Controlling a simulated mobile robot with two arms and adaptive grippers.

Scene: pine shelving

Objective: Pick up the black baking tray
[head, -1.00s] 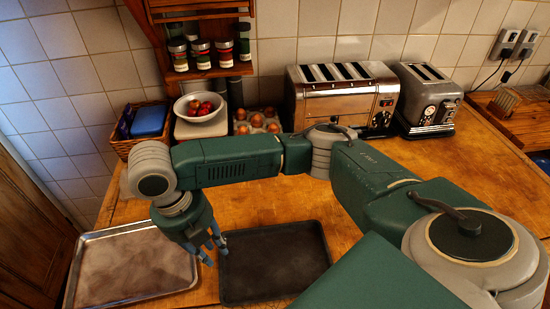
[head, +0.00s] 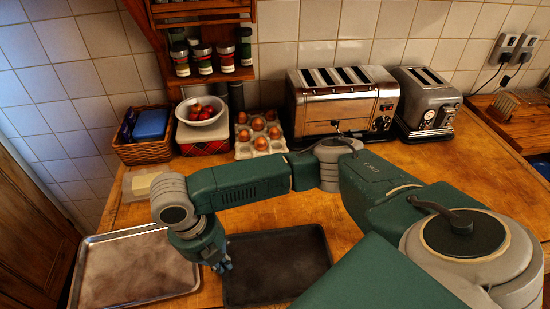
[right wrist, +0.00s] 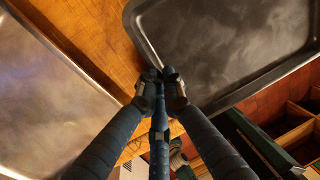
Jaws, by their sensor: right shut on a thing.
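The black baking tray (head: 282,264) lies flat on the wooden worktop, right of a silver tray. My right gripper (head: 222,267) is at the black tray's left edge. In the right wrist view the fingers (right wrist: 161,76) are closed together on the rim of the black tray (right wrist: 225,45). The tray looks still in contact with the worktop. The arm covers part of the view of its far left corner. My left gripper is not in view.
The silver tray (head: 135,270) lies close on the left. Behind stand a wicker basket (head: 145,150), a bowl of red fruit (head: 201,112), an egg carton (head: 260,140), a butter block (head: 150,182) and two toasters (head: 343,98) (head: 428,100). A spice rack (head: 207,60) hangs above.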

